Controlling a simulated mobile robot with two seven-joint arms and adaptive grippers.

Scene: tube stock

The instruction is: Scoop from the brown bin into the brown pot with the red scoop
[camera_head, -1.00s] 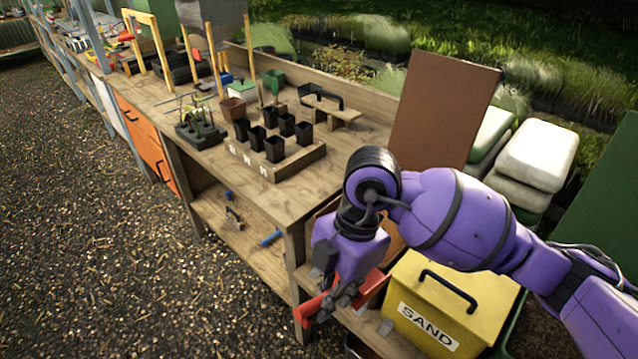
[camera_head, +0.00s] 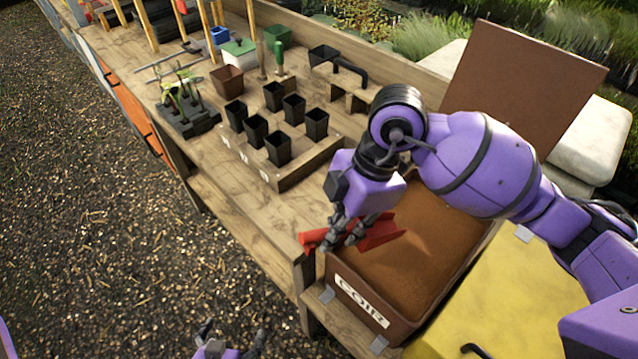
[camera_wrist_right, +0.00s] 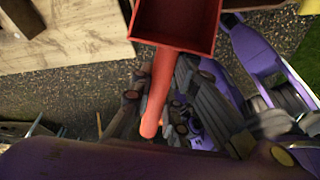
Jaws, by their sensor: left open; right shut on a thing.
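The brown bin (camera_head: 358,308), labelled COIR, stands open at the right end of the bench, filled with brown material. Its brown lid (camera_head: 525,85) is tilted up behind it. My right gripper (camera_head: 345,233) is shut on the handle of the red scoop (camera_head: 381,234), above the bin's near left part. In the right wrist view the scoop's bowl (camera_wrist_right: 178,22) looks empty. The brown pot (camera_head: 227,79) stands upright on the bench, left of and behind the black pots. My left gripper (camera_head: 232,348) is open and empty at the bottom edge, low over the gravel, partly cut off.
Several black pots (camera_head: 278,148) stand on and around a wooden tray (camera_head: 300,170) between bin and brown pot. A seedling tray (camera_head: 187,120) is left of them. A yellow bin (camera_head: 530,290) adjoins the brown bin. Bare bench lies before the tray.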

